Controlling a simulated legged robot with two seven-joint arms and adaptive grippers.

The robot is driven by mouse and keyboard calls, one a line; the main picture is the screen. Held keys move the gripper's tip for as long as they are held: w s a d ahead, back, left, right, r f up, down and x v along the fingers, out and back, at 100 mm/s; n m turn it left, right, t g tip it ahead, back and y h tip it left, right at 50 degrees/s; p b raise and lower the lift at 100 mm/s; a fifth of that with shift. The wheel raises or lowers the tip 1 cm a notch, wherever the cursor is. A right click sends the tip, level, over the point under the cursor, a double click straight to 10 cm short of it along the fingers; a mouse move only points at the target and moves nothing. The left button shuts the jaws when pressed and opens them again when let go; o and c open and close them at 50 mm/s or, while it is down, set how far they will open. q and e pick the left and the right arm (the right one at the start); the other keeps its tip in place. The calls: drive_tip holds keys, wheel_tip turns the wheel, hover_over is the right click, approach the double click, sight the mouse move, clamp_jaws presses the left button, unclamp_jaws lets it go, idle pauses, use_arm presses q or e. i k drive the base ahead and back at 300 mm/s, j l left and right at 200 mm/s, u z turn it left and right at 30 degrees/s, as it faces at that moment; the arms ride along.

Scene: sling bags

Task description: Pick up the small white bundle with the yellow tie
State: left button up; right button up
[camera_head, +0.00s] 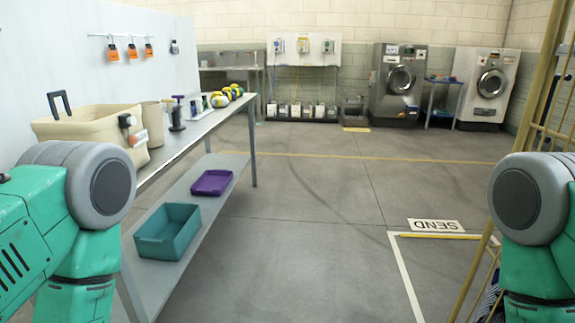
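I cannot make out a small white bundle with a yellow tie for certain. Several small rounded things (228,94) in yellow, white and darker colours sit at the far end of the table top on the left; they are too small to tell apart clearly. My left and right arms show at the lower left and right edges, green with grey joints. Neither gripper is in view.
The long table (182,144) holds a beige bin (85,128) and small stands. Its lower shelf carries a teal bin (168,233) and a purple tray (211,182). A yellow cage frame (540,75) stands right. Floor ahead is clear; washing machines (398,85) stand at back.

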sight(218, 99)
drive_tip(key=i, duration=2.6)
drive_tip(key=i+u, duration=0.15)
drive_tip(key=i, duration=0.5)
drive_tip(key=i+l, duration=0.2)
drive_tip(key=i, duration=0.45)
drive_tip(key=j+u, duration=0.05)
